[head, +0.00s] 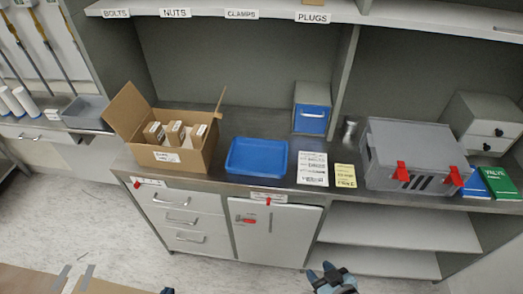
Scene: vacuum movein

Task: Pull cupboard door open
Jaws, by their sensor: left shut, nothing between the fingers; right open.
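The white cupboard door (283,240) is in the lower middle, below the counter, and looks shut. A small red fitting (247,220) sits near its upper left, and a label with a red tab (269,198) is at its top edge. My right gripper (322,271) is at the bottom edge, right of the door and apart from it in the picture. Its blue fingers are open and empty. Only a small tip of my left gripper (167,291) shows at the bottom edge, below the drawers; it is shut and empty.
Left of the door are white drawers (183,237) with handles; right are open shelves (400,230). The counter holds an open carton (203,162), a blue tray (257,157) and a grey case (415,150). Floor before the door is clear; brown boards (30,280) lie bottom left.

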